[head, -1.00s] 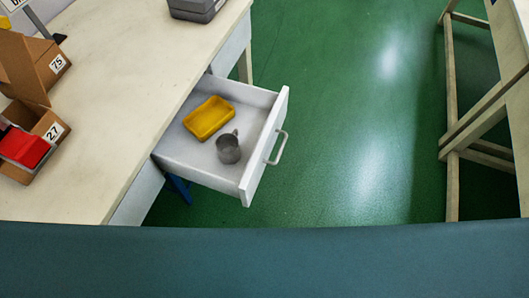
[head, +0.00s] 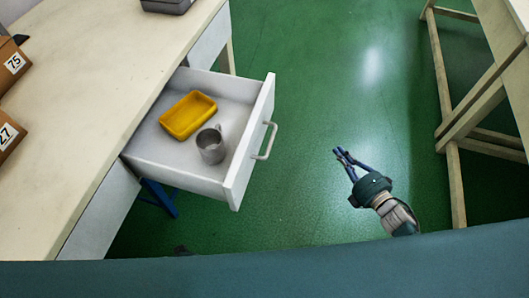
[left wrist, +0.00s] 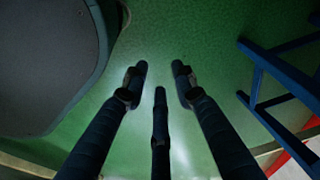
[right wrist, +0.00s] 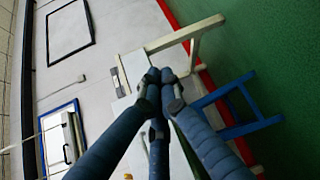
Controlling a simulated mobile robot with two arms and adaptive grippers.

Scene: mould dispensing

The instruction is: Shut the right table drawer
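The right table drawer (head: 228,86) is pulled out from the worktable in the head view. Its white front (head: 250,148) carries a light bar handle (head: 268,140). A yellow tray (head: 187,114) and a grey mug (head: 211,145) are inside. My right gripper (head: 342,156) is to the right of the handle, apart from it, over the green floor. Its fingertips are close together with nothing between them in the right wrist view (right wrist: 160,76). My left gripper's fingers are spread and empty in the left wrist view (left wrist: 160,70).
The worktable (head: 90,110) holds numbered cardboard boxes (head: 14,63) at the left and a grey case (head: 167,5) at the back. A wooden-legged table (head: 480,95) stands at the right. The green floor (head: 320,70) between is clear. Blue legs (head: 160,198) show under the drawer.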

